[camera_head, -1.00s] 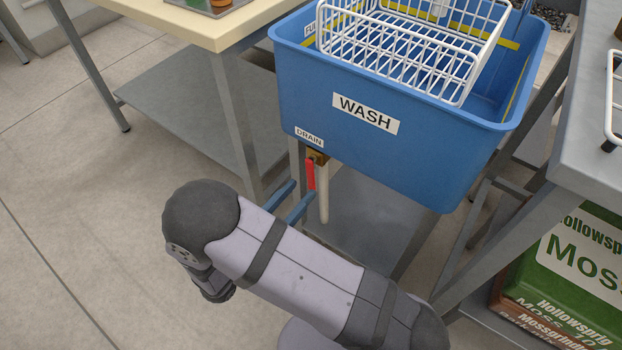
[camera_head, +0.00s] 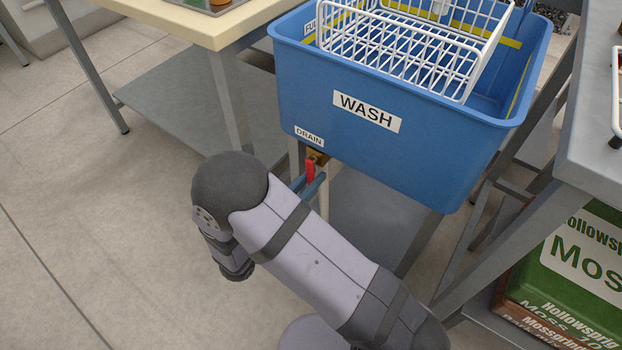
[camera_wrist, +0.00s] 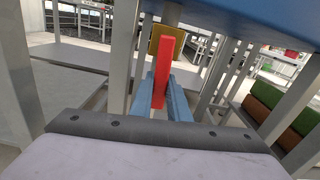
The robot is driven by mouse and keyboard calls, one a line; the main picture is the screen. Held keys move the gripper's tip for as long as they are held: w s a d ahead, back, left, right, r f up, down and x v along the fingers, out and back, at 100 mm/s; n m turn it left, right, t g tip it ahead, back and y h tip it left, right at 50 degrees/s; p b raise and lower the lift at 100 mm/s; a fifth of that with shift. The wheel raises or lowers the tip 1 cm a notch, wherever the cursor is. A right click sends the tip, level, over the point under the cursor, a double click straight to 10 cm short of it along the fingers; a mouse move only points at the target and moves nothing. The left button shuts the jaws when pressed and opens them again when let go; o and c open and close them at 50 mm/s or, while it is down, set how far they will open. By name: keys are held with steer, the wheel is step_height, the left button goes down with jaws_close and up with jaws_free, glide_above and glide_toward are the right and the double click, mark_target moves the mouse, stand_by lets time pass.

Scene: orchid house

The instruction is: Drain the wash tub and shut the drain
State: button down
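The blue wash tub (camera_head: 400,150) hangs between two benches, with a WASH label and a DRAIN label on its front. The red drain handle (camera_head: 310,170) points down from a brass valve (camera_head: 317,157) under the DRAIN label. The handle also shows in the wrist view (camera_wrist: 161,75), hanging across the brass valve body (camera_wrist: 157,40). My gripper (camera_wrist: 163,92) has its two blue fingers on either side of the handle's lower part. Whether they press on it cannot be told. The tub's water level is not clear from here.
A white wire basket (camera_head: 400,45) sits in the top of the tub. A cream-topped bench (camera_head: 215,30) stands at the left and a grey bench (camera_head: 590,150) at the right. A green moss bag (camera_head: 575,260) lies under the right bench. The floor at left is clear.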

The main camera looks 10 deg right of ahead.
steer(key=shift+s+d+r+p, duration=0.1)
steer(key=shift+p, duration=0.4)
steer(key=s+d+r+n+p, duration=0.3)
steer(key=r+n+p, duration=0.2)
steer(key=n+p, duration=1.2)
steer(key=shift+s+d+r+p, duration=0.25)
steer(key=shift+s+p, duration=0.05)
steer(key=shift+p, duration=0.35)
steer(key=c, duration=1.7)
jaws_free()
steer(key=shift+a, duration=0.1)
steer(key=shift+v, duration=3.55)
steer(key=shift+r, duration=0.1)
